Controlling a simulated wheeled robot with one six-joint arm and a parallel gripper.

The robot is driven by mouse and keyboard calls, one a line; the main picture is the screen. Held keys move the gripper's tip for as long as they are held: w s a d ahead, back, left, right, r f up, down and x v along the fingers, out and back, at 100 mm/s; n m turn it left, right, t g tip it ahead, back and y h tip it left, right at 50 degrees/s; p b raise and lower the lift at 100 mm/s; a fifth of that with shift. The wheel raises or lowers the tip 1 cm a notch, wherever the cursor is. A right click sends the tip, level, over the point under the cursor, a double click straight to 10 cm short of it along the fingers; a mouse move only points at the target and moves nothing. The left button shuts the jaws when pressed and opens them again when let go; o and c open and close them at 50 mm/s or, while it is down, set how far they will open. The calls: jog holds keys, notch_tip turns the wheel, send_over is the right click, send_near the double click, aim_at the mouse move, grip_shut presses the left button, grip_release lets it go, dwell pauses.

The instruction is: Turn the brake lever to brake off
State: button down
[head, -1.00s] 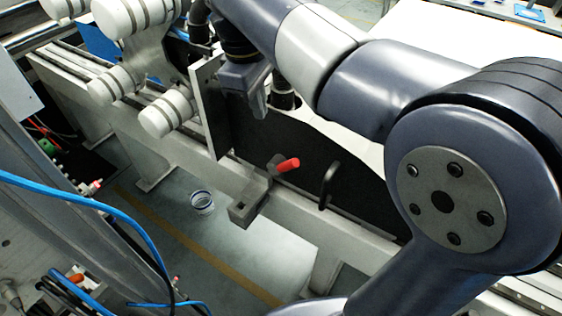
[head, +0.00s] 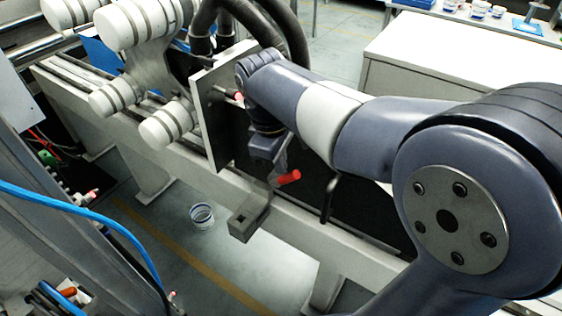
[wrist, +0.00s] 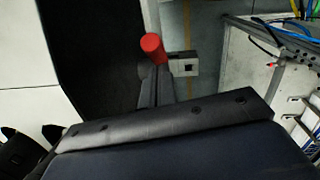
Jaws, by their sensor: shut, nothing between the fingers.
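The brake lever has a red cylindrical grip (head: 289,178) and stands by a grey block (head: 248,222) on the side of the pale machine beam. In the wrist view the red grip (wrist: 153,46) shows just beyond my fingertips. My gripper (head: 279,170) points down right beside the red grip. It is shut and holds nothing; in the wrist view its fingers (wrist: 156,78) lie together. I cannot tell whether they touch the grip. The lever's lower part is partly hidden by my gripper.
A black handle (head: 329,197) stands to the right of the lever. An upright plate (head: 213,125) and white rollers (head: 170,125) are on the left. Blue cables (head: 110,225) hang at the front left.

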jog(key=shift+s+d+f, duration=0.1)
jog(key=shift+d+f, duration=0.1)
dwell(0.3)
jog(key=shift+d+f+b, duration=0.1)
jog(key=shift+d+b, duration=0.05)
jog(key=shift+b, duration=0.25)
jog(key=shift+s+d+f+t+y+b, duration=0.1)
jog(key=shift+s+d+t+y+b, duration=0.3)
jog(key=shift+y, duration=0.2)
jog(key=shift+a, duration=0.15)
jog(key=shift+w, duration=0.1)
